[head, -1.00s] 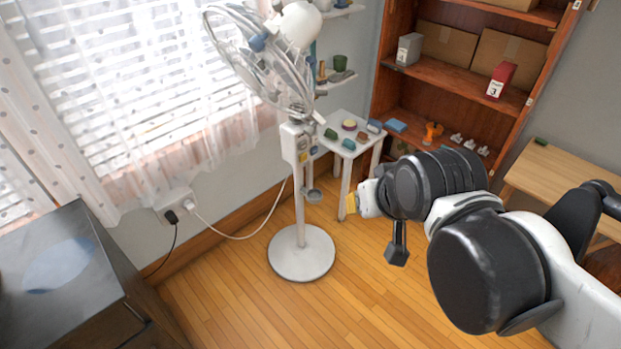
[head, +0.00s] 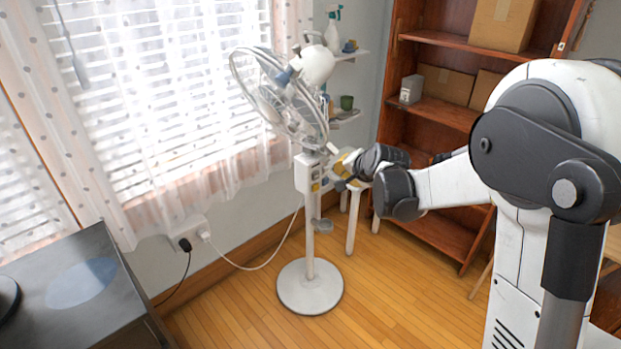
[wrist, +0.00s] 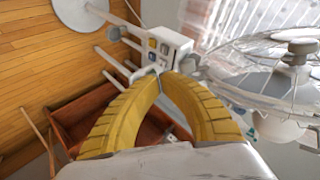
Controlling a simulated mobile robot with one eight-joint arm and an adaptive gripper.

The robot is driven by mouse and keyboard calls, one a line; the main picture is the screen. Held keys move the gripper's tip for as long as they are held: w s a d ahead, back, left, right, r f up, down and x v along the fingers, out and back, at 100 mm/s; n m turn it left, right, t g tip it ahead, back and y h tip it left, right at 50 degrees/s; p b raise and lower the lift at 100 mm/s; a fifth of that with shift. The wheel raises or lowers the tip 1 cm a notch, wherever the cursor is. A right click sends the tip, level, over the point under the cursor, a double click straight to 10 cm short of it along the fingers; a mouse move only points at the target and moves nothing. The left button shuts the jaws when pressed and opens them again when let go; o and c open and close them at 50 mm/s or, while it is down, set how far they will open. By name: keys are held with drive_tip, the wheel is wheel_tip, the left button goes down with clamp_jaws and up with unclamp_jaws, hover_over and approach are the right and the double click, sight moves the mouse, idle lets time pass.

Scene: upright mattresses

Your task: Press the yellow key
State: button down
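A white standing fan (head: 308,255) carries a white control box on its post (head: 303,174). In the wrist view the box (wrist: 178,44) shows a small yellow key (wrist: 152,43), a blue key (wrist: 164,48) and paler keys. My gripper (wrist: 161,73) has yellow curved fingers with their tips together, and nothing shows held between them. The tips appear just below the keys in the wrist view; whether they touch the box cannot be told. In the head view my gripper (head: 342,165) is right beside the box, partly hidden by my arm.
A white side table (head: 353,222) stands behind the gripper, with a wooden shelf (head: 440,228) to its right. The fan's caged head (head: 285,95) is above the box. A dark cabinet (head: 60,280) is at the lower left. Wooden floor (head: 400,300) in front is clear.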

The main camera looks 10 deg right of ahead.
sight(316, 187)
drive_tip(key=w+d+f+m, duration=0.1)
drive_tip(key=w+f+m, duration=0.1)
drive_tip(key=w+f, duration=0.2)
drive_tip(key=w+d+f+m+t, duration=0.1)
drive_tip(key=w+f, duration=0.3)
drive_tip(key=f, duration=0.7)
drive_tip(key=w+d+f+m+t, duration=0.1)
drive_tip(key=w+f+m, duration=0.2)
drive_tip(key=f, duration=0.4)
drive_tip(key=shift+w+d+f, duration=0.2)
drive_tip(key=shift+w+f, duration=0.1)
drive_tip(key=shift+w, duration=0.2)
drive_tip(key=shift+w+a, duration=0.85)
drive_tip(key=shift+w, duration=0.35)
drive_tip(key=shift+w+a, duration=0.85)
drive_tip(key=shift+w, duration=0.35)
drive_tip(key=shift+w+a, duration=0.85)
drive_tip(key=shift+w, duration=0.35)
drive_tip(key=shift+w+a, duration=0.1)
drive_tip(key=shift+w+a, duration=0.2)
drive_tip(key=shift+w, duration=0.05)
